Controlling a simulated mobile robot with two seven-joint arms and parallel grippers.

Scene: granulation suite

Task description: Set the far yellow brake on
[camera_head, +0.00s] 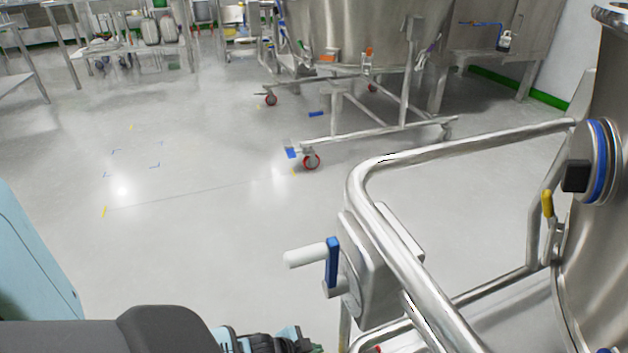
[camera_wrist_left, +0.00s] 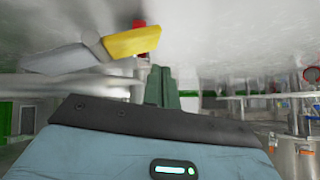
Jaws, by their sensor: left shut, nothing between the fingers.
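A yellow brake pedal (camera_wrist_left: 131,43) shows in the left wrist view, just above and left of my fingertips, beside a grey bracket and a small red part (camera_wrist_left: 139,24). I cannot tell whether it is on or off. My left gripper (camera_wrist_left: 162,86) has its dark green fingers together, empty, pointing towards the pedal; they look slightly apart from it. In the head view only part of the left gripper (camera_head: 312,348) shows at the bottom edge, beside the steel cart frame (camera_head: 450,150). The pedal is hidden there. My right gripper is not in view.
A steel vessel (camera_head: 610,240) stands at the right. A large bin on red-wheeled casters (camera_head: 311,162) stands behind. Floor at left is clear.

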